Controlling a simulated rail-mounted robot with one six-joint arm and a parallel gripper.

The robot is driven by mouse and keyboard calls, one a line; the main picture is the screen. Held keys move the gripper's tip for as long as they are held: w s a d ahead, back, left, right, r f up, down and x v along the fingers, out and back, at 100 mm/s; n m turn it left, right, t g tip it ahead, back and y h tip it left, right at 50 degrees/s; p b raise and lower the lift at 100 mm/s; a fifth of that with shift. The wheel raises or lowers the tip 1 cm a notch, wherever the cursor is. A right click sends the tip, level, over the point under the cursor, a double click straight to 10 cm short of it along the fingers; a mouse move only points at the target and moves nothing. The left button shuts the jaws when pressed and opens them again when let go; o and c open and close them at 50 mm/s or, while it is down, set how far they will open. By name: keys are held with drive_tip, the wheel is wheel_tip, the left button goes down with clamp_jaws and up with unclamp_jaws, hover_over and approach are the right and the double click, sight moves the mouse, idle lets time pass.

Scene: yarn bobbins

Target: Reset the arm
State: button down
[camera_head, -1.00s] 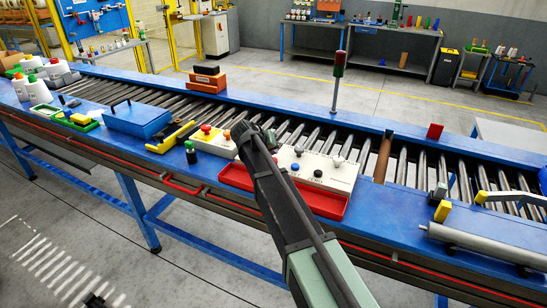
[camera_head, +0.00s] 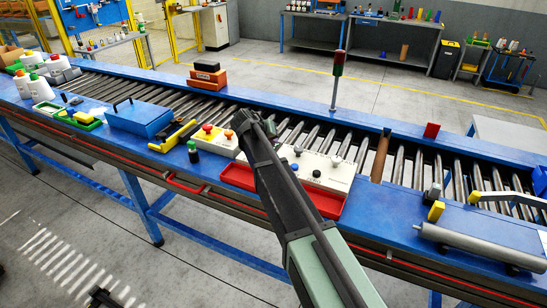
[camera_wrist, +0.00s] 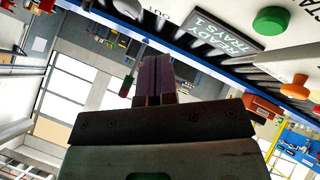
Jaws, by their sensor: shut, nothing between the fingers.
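My arm (camera_head: 295,205) reaches forward from the bottom of the head view over the front edge of the blue roller conveyor. Its end is above the conveyor's front, beside the white control panel (camera_head: 325,168); the fingertips are hard to make out there. In the wrist view my gripper (camera_wrist: 154,80) shows its two dark fingers together, with nothing between them.
A red tray (camera_head: 240,177) lies at the conveyor's front edge under my arm. A signal post (camera_head: 336,80) rises behind. A grey cylinder (camera_head: 480,245) lies right.

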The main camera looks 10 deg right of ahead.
idle(0.5)
drive_tip(key=shift+s+f+n, duration=0.2)
drive_tip(key=shift+s+n, duration=0.05)
drive_tip(key=shift+n, duration=0.05)
drive_tip(key=s+f+g+y+b, duration=0.1)
drive_tip(key=s+f, duration=0.3)
drive_tip(key=s, duration=0.8)
drive_tip(key=s+f+n+g+y+b, duration=0.1)
drive_tip(key=s+f+g+y+b, duration=0.1)
drive_tip(key=s, duration=0.9)
drive_tip(key=s+f+g+y+b, duration=0.2)
drive_tip(key=s+f+y+b, duration=0.2)
drive_tip(key=s, duration=0.8)
drive_tip(key=shift+s+d+f+y, duration=0.25)
drive_tip(key=shift+s+f+y, duration=0.05)
drive_tip(key=shift+f, duration=0.6)
